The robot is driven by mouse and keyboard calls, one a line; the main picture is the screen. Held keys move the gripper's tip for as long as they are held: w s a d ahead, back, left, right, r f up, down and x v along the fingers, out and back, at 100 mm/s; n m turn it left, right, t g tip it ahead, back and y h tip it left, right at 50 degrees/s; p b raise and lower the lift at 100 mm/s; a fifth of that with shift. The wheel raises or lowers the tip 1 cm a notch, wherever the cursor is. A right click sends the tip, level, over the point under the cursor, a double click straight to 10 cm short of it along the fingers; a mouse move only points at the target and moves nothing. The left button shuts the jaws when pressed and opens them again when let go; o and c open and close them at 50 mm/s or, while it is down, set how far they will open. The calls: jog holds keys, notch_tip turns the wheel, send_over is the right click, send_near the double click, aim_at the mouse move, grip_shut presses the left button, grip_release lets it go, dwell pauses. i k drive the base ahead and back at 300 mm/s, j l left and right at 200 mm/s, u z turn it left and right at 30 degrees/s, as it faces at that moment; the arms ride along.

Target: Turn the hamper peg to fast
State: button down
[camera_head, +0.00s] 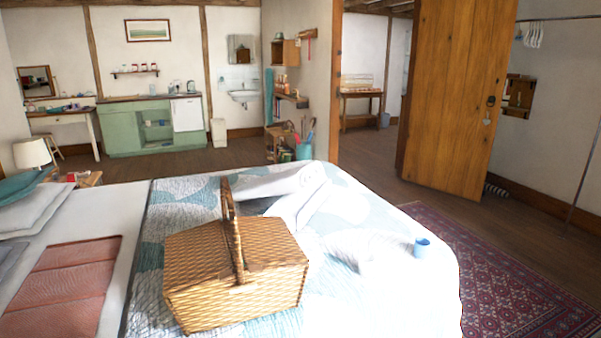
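A wicker hamper (205,265) stands on the bed in the lower middle of the head view. Its lid looks closed and its arched handle (236,240) stands upright over the middle. I cannot make out the peg on the hamper; it is too small or on a side turned away. My gripper is not in view.
Pillows (30,208) and a pink cloth (72,275) lie at left. A patterned rug (510,270) covers the floor at right, near an open wooden door (452,90).

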aim_at(243, 288)
jog(key=i+j+u, duration=0.15)
jog(key=i, duration=0.35)
jog(key=i+u, duration=0.1)
jog(key=i, duration=0.35)
